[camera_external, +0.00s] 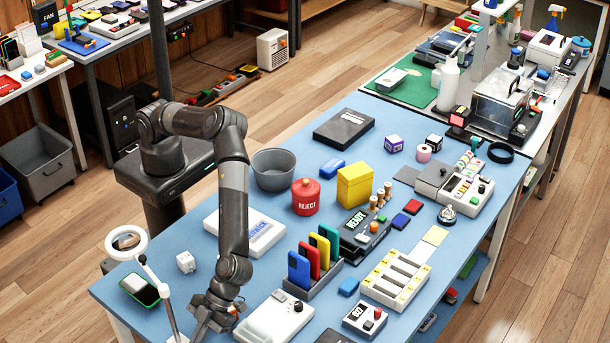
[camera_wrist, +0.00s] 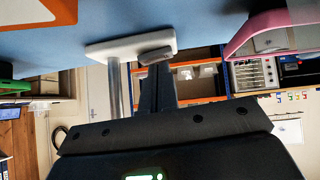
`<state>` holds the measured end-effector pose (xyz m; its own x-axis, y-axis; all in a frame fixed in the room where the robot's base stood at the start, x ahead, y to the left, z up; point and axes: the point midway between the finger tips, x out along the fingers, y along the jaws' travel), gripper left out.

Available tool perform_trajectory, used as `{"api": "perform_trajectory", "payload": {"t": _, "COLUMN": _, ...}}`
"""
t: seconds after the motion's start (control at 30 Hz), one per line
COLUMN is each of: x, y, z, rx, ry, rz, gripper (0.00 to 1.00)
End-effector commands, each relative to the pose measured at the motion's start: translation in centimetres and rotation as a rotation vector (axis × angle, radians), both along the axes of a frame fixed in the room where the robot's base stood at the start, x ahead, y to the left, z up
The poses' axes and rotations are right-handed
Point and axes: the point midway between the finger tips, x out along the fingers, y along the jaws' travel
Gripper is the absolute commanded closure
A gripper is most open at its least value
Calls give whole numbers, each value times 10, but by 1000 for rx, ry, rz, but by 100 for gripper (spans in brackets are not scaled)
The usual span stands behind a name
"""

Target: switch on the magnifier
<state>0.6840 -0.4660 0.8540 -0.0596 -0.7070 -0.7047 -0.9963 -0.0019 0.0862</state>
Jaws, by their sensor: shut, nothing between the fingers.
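The magnifier (camera_external: 129,243) has a white ring head on a jointed arm at the near left of the blue table. Its pole runs down beside my gripper, and its foot is mostly cut off at the bottom edge. In the wrist view, its white base (camera_wrist: 105,50) and grey pole (camera_wrist: 118,92) show. My gripper (camera_external: 212,318) points down just right of the pole. In the wrist view, my shut, empty fingers (camera_wrist: 156,58) overlap the base's edge. I cannot tell whether they touch it. No switch can be made out clearly.
A green-rimmed tray (camera_external: 140,290) lies below the ring. A white device with a knob (camera_external: 275,319) stands close right of my gripper. A phone rack (camera_external: 312,281) is behind it. A white cube (camera_external: 186,262) and a white box (camera_external: 245,232) lie farther back.

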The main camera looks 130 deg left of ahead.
Motion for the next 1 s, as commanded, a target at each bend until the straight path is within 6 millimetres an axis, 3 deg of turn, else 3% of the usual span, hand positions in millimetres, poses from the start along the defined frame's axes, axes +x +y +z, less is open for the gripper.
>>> {"api": "perform_trajectory", "payload": {"t": 0.27, "x": 0, "y": 0, "z": 4, "rx": 0, "ry": -1, "rz": -1, "gripper": 100}}
{"api": "perform_trajectory", "payload": {"t": 0.5, "x": 6, "y": 0, "z": 43, "rx": -1, "ry": -5, "rz": -1, "gripper": 100}}
{"api": "perform_trajectory", "payload": {"t": 0.8, "x": 13, "y": 49, "z": 88, "rx": 0, "ry": -1, "rz": 2, "gripper": 100}}
{"api": "perform_trajectory", "payload": {"t": 1.0, "x": 15, "y": 67, "z": 105, "rx": 0, "ry": 0, "rz": 1, "gripper": 100}}
